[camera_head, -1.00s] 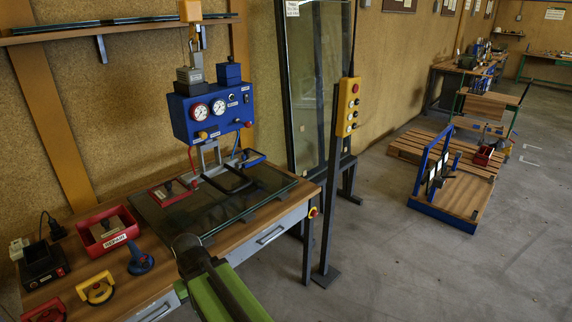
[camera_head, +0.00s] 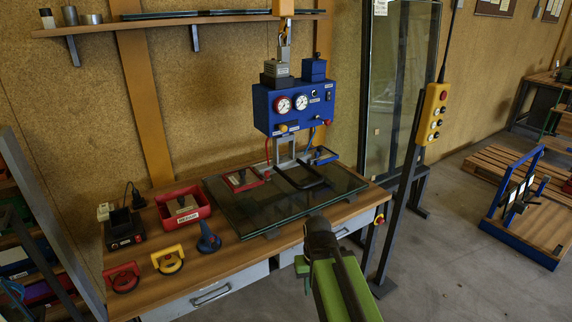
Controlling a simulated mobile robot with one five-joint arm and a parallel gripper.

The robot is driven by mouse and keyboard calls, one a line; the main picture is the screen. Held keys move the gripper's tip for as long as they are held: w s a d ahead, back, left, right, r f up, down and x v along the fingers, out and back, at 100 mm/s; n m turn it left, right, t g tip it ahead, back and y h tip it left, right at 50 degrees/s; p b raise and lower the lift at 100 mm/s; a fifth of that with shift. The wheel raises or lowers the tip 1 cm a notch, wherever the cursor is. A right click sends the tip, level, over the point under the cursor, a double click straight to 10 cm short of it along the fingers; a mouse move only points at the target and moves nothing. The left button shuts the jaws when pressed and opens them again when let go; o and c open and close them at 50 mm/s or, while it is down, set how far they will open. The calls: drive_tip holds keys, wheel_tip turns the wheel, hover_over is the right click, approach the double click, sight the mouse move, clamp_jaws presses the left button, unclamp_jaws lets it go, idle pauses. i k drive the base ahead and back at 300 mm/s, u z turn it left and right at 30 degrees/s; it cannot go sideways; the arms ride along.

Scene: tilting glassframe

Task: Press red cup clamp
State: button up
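A red square pad with a dark lever (camera_head: 243,179) lies at the left foot of the blue lifter, on the glass pane (camera_head: 290,204). A blue pad (camera_head: 320,156) is at the lifter's right foot. A separate red handled cup (camera_head: 122,277) sits at the bench's front left, beside a yellow one (camera_head: 168,260) and a dark blue one (camera_head: 208,240). The label of the red cup clamp cannot be read. The dark end of my arm (camera_head: 320,232) is in front of the glass's near edge, apart from both red pieces. Its fingers cannot be made out.
The blue lifter box (camera_head: 293,107) with gauges hangs over the bench. A red bin (camera_head: 183,210) and a black device (camera_head: 124,228) stand on the left. A yellow pendant (camera_head: 432,114) on a post stands right of the bench.

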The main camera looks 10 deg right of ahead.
sight(266, 175)
drive_tip(key=z, duration=0.6)
drive_tip(key=k, duration=0.1)
drive_tip(key=u, duration=3.1)
drive_tip(key=k, duration=0.95)
drive_tip(key=z, duration=1.1)
drive_tip(key=i, duration=1.05)
drive_tip(key=u, duration=0.15)
